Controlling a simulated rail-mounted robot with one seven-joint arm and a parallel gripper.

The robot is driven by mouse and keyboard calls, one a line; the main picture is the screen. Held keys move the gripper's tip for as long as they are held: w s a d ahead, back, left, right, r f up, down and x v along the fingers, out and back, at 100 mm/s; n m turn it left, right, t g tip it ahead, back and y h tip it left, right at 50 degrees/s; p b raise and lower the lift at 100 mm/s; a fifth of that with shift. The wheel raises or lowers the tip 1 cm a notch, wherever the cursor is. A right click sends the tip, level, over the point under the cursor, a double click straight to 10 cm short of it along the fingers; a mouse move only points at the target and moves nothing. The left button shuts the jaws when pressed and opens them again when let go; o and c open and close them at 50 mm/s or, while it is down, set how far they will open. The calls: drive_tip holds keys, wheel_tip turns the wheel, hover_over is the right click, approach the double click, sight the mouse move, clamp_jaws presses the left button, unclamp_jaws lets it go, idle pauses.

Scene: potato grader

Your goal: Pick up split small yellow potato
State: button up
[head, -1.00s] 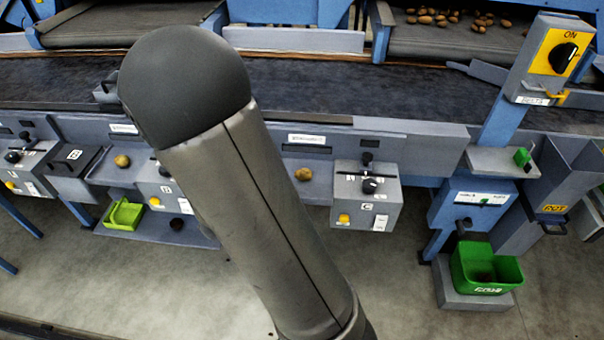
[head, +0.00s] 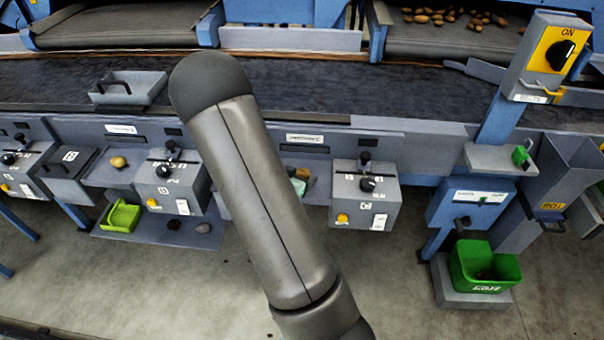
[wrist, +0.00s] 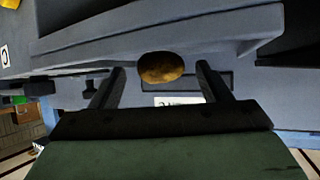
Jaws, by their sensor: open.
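A brownish-yellow potato (wrist: 161,67) sits on a grey ledge, near the middle of the wrist view. No split shows on the side I see. My gripper (wrist: 160,70) is open, with one dark finger on each side of the potato's near edge. The potato looks beyond or just level with the fingertips, and I cannot tell if they touch it. In the head view my arm hides most of this spot. A small greenish part and a yellowish patch show at the arm's right edge. Another yellow potato (head: 118,162) lies on the left ledge.
Grey control boxes (head: 366,196) flank the ledges. A dark conveyor belt (head: 400,93) runs behind, with a grey tray (head: 128,88) on it. A green bin (head: 486,268) stands right.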

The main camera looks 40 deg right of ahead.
drive_tip(key=shift+w+d+f, duration=0.2)
drive_tip(key=shift+d+f, duration=0.05)
drive_tip(key=shift+d, duration=0.2)
drive_tip(key=c, duration=1.1)
drive_tip(key=shift+o, duration=0.2)
